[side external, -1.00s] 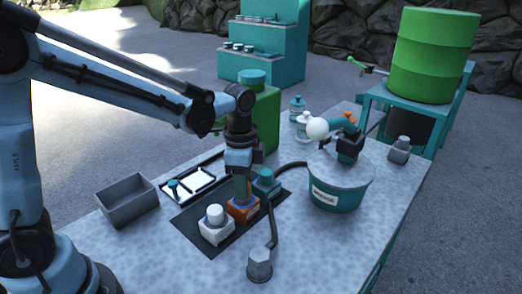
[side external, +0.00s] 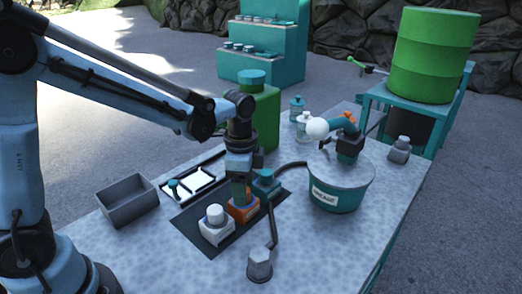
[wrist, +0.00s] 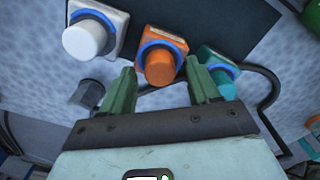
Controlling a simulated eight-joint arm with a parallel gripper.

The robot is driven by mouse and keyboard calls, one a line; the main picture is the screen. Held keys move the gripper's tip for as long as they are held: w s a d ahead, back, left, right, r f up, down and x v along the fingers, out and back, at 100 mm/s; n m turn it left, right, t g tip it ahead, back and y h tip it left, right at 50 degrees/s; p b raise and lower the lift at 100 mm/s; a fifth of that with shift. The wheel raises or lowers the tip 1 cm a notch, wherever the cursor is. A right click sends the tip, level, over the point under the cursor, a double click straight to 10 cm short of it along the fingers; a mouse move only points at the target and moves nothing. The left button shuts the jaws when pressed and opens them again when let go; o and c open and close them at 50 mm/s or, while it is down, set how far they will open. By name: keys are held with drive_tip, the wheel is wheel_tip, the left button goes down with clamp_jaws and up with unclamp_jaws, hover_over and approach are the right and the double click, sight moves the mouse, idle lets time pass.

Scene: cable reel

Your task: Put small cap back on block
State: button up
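An orange block (side external: 246,214) sits on the dark mat between a white block (side external: 215,234) and a teal block (side external: 267,192). In the wrist view, the orange block has a blue ring and a round orange cap (wrist: 160,68) on it. The white block carries a white cap (wrist: 85,39) and the teal block a teal cap (wrist: 224,83). My gripper (side external: 240,197) points down over the orange block. Its green fingers (wrist: 162,80) are apart, with the orange cap showing between their tips; whether they touch it I cannot tell. Which cap is the small one is unclear.
A grey hexagonal piece (side external: 259,264) stands at the table's front, by a dark cable. A grey bin (side external: 128,202) and a black-framed tray (side external: 191,184) are left. A teal bucket (side external: 336,195) stands right, a green container (side external: 267,115) behind.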

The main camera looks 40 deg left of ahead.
idle(0.3)
wheel_tip(320, 180, up, 12)
drive_tip(key=s+a+f+n+t, duration=0.4)
drive_tip(key=s+n+t, duration=0.3)
drive_tip(key=s+n, duration=0.2)
drive_tip(key=shift+a+f+n, duration=0.2)
drive_tip(key=shift+n, duration=0.9)
idle(0.4)
